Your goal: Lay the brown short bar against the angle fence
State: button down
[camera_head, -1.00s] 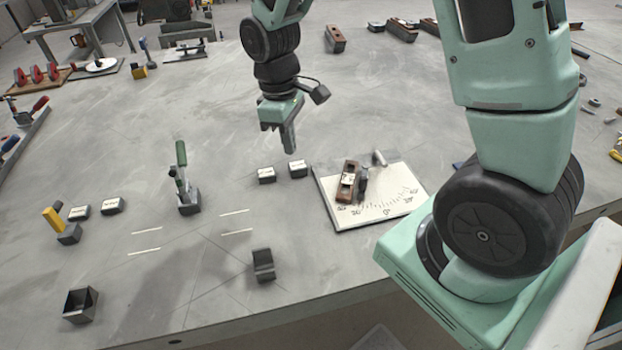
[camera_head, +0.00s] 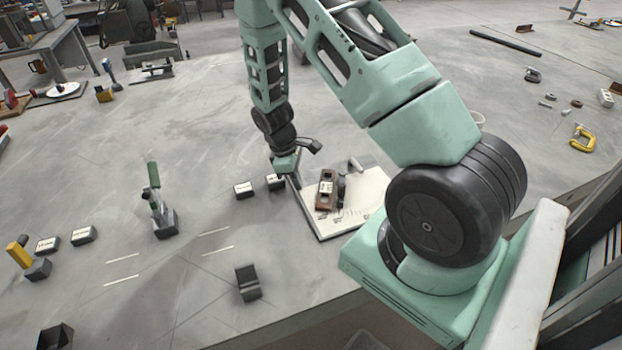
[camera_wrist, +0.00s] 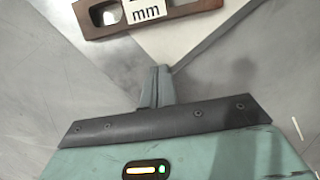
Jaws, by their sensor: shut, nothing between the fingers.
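The brown short bar (camera_head: 325,190), with cut-outs and a white label, lies on the white angle-marked board (camera_head: 374,194). A dark upright piece (camera_head: 341,187), perhaps part of the angle fence, stands close at its right; I cannot tell whether they touch. In the wrist view the bar (camera_wrist: 185,10) crosses the top, its label reading "mm". My gripper (camera_head: 296,181) is low at the board's left edge, left of the bar. In the wrist view its fingertips (camera_wrist: 161,72) are together and empty, apart from the bar, near the board's corner.
Two small labelled blocks (camera_head: 244,190) (camera_head: 275,182) sit just left of the board. A green-handled clamp (camera_head: 160,205) stands farther left. A dark notched block (camera_head: 248,283) is in front. A light cylinder (camera_head: 356,164) is at the board's back. The table between the clamp and notched block is clear.

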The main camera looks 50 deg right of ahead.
aim_at(319, 187)
jog(key=shift+s+d+r+p, duration=0.1)
jog(key=shift+s+d+p, duration=0.1)
jog(key=shift+s+d, duration=0.5)
jog(key=shift+s+d+p, duration=0.2)
jog(key=shift+s+d, duration=0.2)
jog(key=shift+s, duration=0.55)
jog(key=shift+s+d, duration=0.55)
jog(key=shift+s, duration=0.15)
jog(key=shift+w+a, duration=0.1)
